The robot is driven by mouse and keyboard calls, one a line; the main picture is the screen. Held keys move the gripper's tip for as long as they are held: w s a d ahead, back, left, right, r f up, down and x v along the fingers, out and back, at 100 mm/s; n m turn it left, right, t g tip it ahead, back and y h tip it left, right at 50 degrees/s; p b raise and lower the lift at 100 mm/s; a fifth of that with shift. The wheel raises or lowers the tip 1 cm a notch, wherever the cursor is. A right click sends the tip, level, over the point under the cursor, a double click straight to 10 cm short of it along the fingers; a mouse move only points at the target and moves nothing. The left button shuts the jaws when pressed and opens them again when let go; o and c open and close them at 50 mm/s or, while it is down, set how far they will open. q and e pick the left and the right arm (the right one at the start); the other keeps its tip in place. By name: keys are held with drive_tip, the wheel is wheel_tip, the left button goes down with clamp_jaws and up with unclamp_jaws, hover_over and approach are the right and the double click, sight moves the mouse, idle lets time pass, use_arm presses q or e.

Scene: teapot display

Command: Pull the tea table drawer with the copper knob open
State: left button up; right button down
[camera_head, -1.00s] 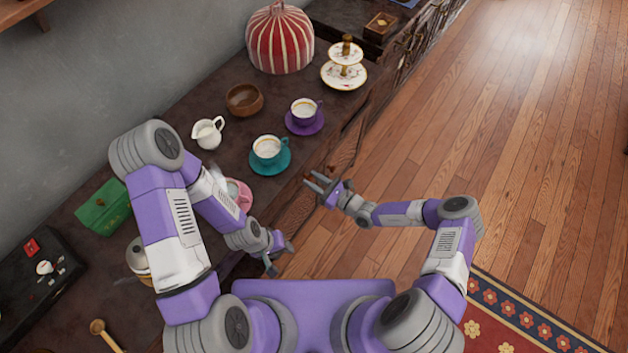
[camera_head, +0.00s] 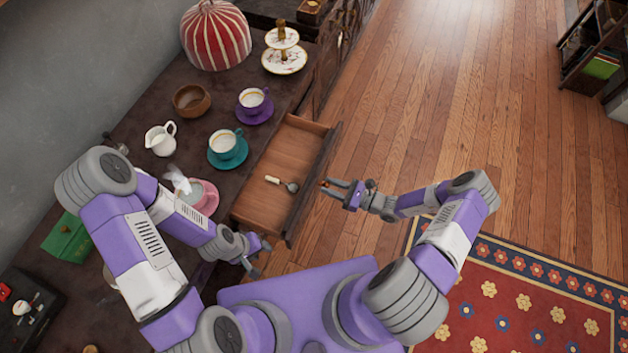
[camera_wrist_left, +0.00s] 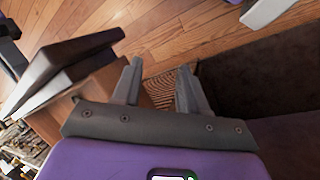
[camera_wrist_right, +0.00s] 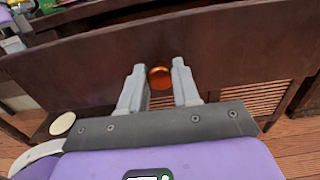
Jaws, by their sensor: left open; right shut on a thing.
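The tea table drawer (camera_head: 270,165) stands pulled out from the table's front, open towards the right of the head view. A spoon-like scoop (camera_head: 290,186) with a pale handle lies inside it. The copper knob (camera_wrist_right: 160,77) is on the dark drawer front (camera_wrist_right: 230,50), between my right fingertips. My right gripper (camera_head: 327,187) is shut on the knob; it also shows in the right wrist view (camera_wrist_right: 158,80). My left gripper (camera_head: 261,260) is open and empty, near the drawer's near end and below the table edge; it also shows in the left wrist view (camera_wrist_left: 160,75).
On the dark table top stand a teal cup (camera_head: 224,144), a purple cup (camera_head: 253,101), a white jug (camera_head: 160,139), a wooden bowl (camera_head: 191,101) and a tiered stand (camera_head: 284,52). The wooden floor (camera_head: 430,110) right of the drawer is clear.

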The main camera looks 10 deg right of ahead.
drive_tip(key=shift+v, duration=1.8)
drive_tip(key=c, duration=0.8)
unclamp_jaws()
drive_tip(key=shift+c, duration=0.2)
drive_tip(key=v, duration=0.7)
drive_tip(key=shift+s+d, duration=0.2)
